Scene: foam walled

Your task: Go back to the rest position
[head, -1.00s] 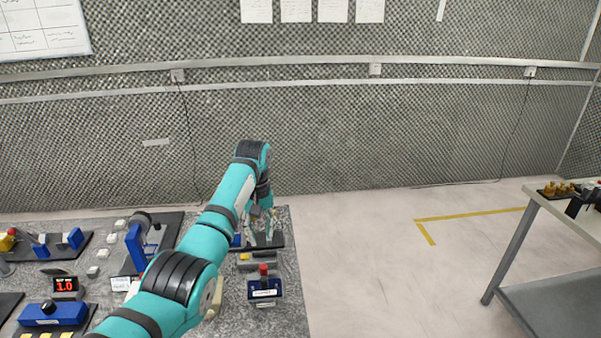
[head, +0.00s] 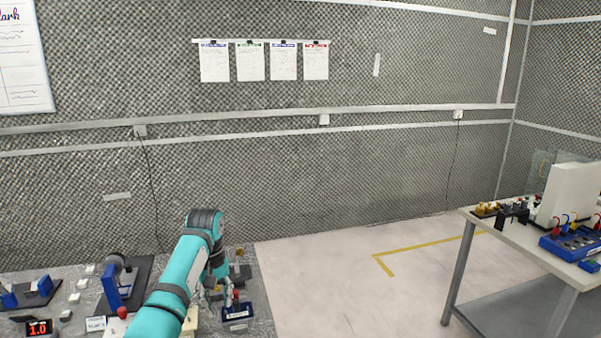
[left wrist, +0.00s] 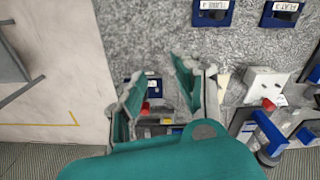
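My left arm, teal with black bands, reaches in over the grey speckled bench (head: 262,322) in the head view. My left gripper (head: 222,292) hangs from its bent wrist over the bench's right part, partly hidden by the arm. In the left wrist view my left gripper (left wrist: 158,84) has its two teal fingers spread apart, with nothing held between them. A blue fixture with a red knob (left wrist: 146,106) shows on the bench beyond and between the fingers. My right gripper is in neither view.
A blue block with a red top (head: 237,310) stands near the gripper. A blue stand (head: 112,285) and a red-digit display (head: 38,328) are left of the arm. A second table (head: 500,222) holding several parts stands at right. Open floor (head: 330,270) lies between.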

